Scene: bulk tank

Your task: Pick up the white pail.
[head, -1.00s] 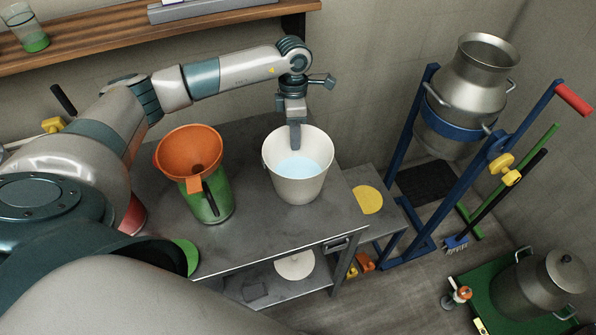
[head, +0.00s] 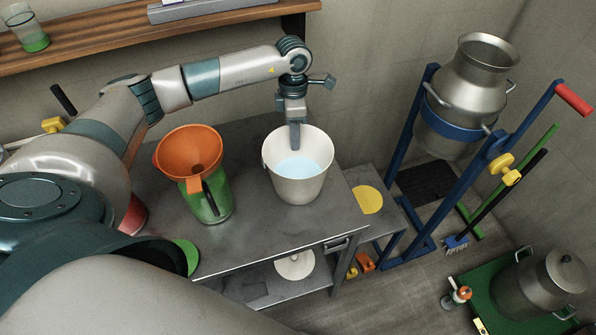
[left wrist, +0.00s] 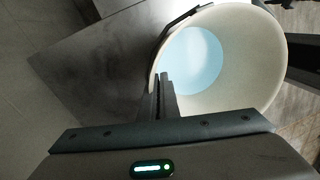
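The white pail (head: 297,186) stands upright on the grey metal table (head: 262,232), with pale blue liquid inside. My left gripper (head: 295,143) comes down from above at the pail's back rim. In the left wrist view, its two fingers (left wrist: 162,92) are close together at the rim of the pail (left wrist: 245,70), one on the inner side and one on the outer side, and appear shut on it. The pail's base appears to rest on the table. My right gripper is not in view.
An orange funnel (head: 188,150) sits in a green jug (head: 208,203) left of the pail. A yellow disc (head: 368,199) lies on a lower side surface to the right. A blue frame holding a metal can (head: 470,85) stands farther right. A wooden shelf (head: 100,38) runs along the wall.

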